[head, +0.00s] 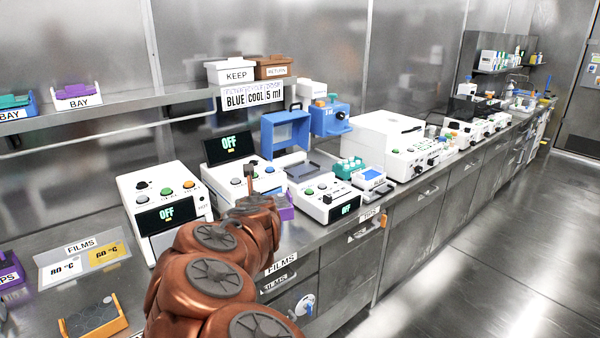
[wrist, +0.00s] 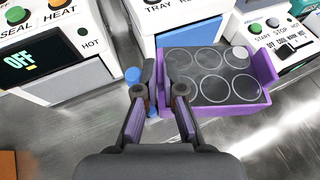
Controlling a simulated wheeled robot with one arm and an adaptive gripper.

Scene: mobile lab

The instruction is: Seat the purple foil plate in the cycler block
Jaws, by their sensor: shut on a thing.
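A purple plate (wrist: 212,112) with a dark top of several round wells is at the right of my gripper (wrist: 161,88) in the wrist view. It shows as a small purple patch (head: 286,212) beside my gripper (head: 248,178) in the head view. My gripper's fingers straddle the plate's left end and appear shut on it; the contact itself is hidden. The plate looks level, in front of the white machines. A white machine with START and STOP buttons (head: 325,190) stands to its right and looks like the cycler; its block is not clearly visible.
A sealing machine (head: 163,208) marked OFF stands left, and a white machine (wrist: 180,18) marked TRAY is behind the plate. A blue frame (head: 286,130) stands at the back. An orange-edged holder (head: 93,318) is at front left. Bare steel bench lies before the machines.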

